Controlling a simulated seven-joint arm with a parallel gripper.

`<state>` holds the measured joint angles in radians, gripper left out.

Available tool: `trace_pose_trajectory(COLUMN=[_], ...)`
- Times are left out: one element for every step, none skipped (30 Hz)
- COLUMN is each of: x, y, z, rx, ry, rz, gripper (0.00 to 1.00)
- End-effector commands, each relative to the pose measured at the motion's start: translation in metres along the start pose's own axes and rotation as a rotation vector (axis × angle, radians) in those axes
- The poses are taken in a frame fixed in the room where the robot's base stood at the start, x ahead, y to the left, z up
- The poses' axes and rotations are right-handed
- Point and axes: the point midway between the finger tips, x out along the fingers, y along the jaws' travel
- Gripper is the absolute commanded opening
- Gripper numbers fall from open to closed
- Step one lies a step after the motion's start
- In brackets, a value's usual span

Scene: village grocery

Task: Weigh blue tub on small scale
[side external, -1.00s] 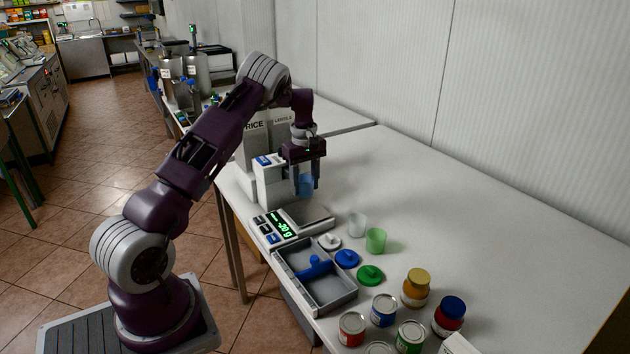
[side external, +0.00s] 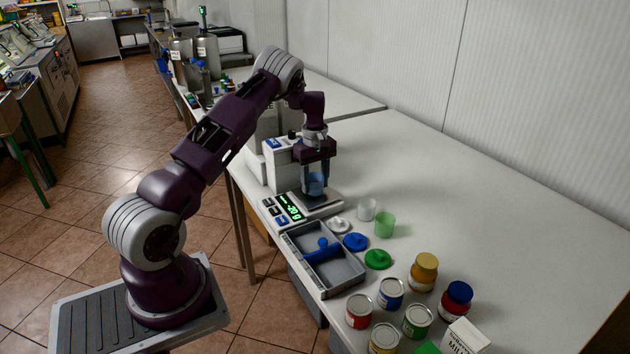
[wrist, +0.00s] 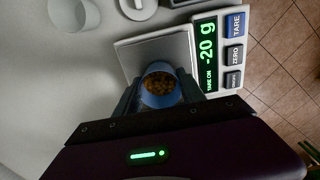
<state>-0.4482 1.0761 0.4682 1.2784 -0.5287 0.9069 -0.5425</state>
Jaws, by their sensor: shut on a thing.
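The blue tub (side external: 316,184) is upright between the fingers of my gripper (side external: 316,186), which is shut on it. In the wrist view the tub (wrist: 160,88) holds brown-orange pieces, and my fingers (wrist: 161,90) press on both its sides. The small scale (side external: 296,207) has a metal plate, and the tub is over that plate; whether it touches is hard to tell. The scale's green display reads -20 g, also in the wrist view (wrist: 208,55), beside the TARE and ZERO buttons (wrist: 235,54).
A clear tub (side external: 366,209) and a green tub (side external: 384,224) stand right of the scale. White, blue (side external: 355,242) and green lids lie before them. A grey tray (side external: 347,276) holds a blue scoop (side external: 321,250). Several cans and jars (side external: 424,272) stand in front. Dispensers (side external: 283,160) stand behind.

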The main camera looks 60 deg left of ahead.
Motion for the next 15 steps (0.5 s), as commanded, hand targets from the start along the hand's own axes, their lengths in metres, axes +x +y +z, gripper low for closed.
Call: trace_pose_trajectory(x=[-0.0001, -0.0001, -0.0001, -0.0001, -0.0001, 0.0, 0.0001, 0.0003, 0.0007, 0.0011, 0.0015, 0.0021, 0.0025, 0.003, 0.0036], y=[0.0001, 0.0001, 0.0001, 0.0001, 0.0001, 0.0001, 0.0001, 0.0001, 0.0001, 0.0001, 0.0001, 0.0001, 0.0001, 0.0001, 0.0001], z=[-0.0001, 0.0, 0.0, 0.0, 0.0001, 0.0001, 0.0001, 0.0001, 0.0001, 0.0001, 0.0001, 0.0002, 0.0002, 0.0002, 0.0002], rx=[0.0, 0.0, 0.0, 0.0, 0.0, 0.0, 0.0, 0.0, 0.0, 0.0, 0.0, 0.0, 0.0, 0.0, 0.0], ry=[0.0, 0.0, 0.0, 0.0, 0.0, 0.0, 0.0, 0.0, 0.0, 0.0, 0.0, 0.0, -0.001, -0.001, -0.001], rz=[0.0, 0.0, 0.0, 0.0, 0.0, 0.0, 0.0, 0.0, 0.0, 0.0, 0.0, 0.0, 0.0, 0.0, 0.0], gripper=[0.07, 0.07, 0.07, 0.07, 0.07, 0.07, 0.07, 0.07, 0.07, 0.07, 0.07, 0.07, 0.07, 0.07, 0.07])
